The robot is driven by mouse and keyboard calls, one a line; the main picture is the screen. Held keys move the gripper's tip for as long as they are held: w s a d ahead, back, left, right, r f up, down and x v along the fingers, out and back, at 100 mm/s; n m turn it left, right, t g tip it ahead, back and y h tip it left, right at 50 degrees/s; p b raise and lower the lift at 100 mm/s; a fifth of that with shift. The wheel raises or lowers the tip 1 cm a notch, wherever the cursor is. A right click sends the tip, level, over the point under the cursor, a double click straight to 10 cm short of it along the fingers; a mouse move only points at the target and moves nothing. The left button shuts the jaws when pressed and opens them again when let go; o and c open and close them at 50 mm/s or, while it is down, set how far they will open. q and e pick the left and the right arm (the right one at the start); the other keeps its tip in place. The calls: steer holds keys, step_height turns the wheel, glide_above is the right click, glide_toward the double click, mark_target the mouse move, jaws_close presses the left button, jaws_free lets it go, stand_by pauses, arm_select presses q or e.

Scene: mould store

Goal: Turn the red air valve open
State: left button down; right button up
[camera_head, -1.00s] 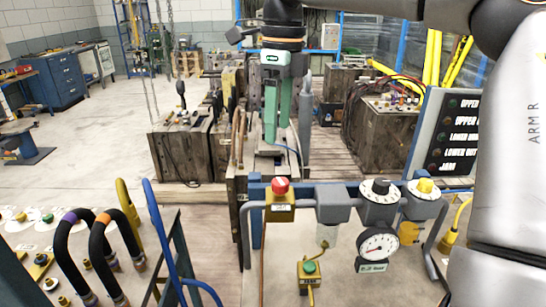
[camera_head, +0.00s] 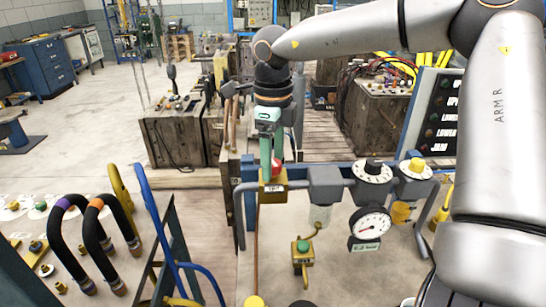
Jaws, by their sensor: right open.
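The red air valve is a red knob (camera_head: 277,169) on a yellow block (camera_head: 272,190) at the left end of the grey pipe assembly. My right gripper (camera_head: 271,172) has green fingers pointing down at the knob. The fingers are open and overlap the knob in the picture, hiding most of it. Red shows between and beside the fingertips. I cannot tell whether they touch it. My left gripper is not in view.
Right of the valve stand a grey filter unit (camera_head: 325,186), a pressure gauge (camera_head: 371,225), a black-and-white dial (camera_head: 372,171) and a yellow knob (camera_head: 417,165). Dark hoses (camera_head: 75,240) and a blue frame (camera_head: 160,225) stand left.

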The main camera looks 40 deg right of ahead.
jaws_close()
stand_by(0.6)
